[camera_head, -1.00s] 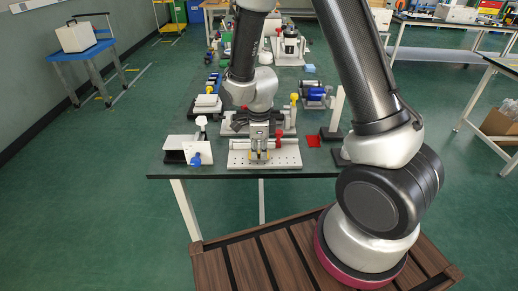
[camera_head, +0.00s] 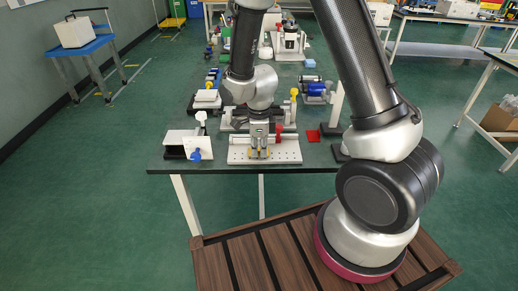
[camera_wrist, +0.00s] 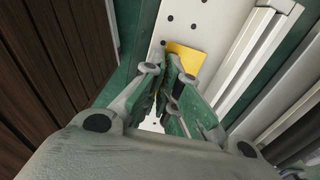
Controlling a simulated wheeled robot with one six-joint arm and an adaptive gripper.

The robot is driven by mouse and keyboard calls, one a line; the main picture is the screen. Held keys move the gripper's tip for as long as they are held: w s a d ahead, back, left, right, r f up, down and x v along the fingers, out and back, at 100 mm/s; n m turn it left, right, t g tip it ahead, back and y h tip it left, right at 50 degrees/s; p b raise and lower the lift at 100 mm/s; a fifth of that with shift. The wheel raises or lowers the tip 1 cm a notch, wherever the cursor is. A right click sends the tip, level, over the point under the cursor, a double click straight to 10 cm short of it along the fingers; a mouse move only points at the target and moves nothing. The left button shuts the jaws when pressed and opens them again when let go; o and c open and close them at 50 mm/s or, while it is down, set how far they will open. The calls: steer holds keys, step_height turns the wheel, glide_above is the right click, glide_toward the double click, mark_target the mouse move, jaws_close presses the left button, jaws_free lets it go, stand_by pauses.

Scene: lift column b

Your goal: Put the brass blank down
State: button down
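The brass blank (camera_wrist: 187,59) is a flat yellow piece at the fingertips of my gripper (camera_wrist: 170,72) in the wrist view. The two fingers are close together and look shut on it; they hide part of it. In the head view my gripper (camera_head: 259,150) points down at the white perforated plate (camera_head: 288,151) near the table's front edge, with yellow showing around the fingertips. The blank is at or just above the plate; I cannot tell whether it touches.
A red-handled clamp (camera_head: 279,131) stands close to the right of my gripper. A white block with a blue knob (camera_head: 196,155) is to the left. More fixtures stand farther back on the dark table (camera_head: 225,180).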

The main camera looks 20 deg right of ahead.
steer(key=shift+f, duration=0.2)
steer(key=c, duration=1.6)
jaws_free()
steer(key=shift+o, duration=0.2)
step_height(320, 180, up, 12)
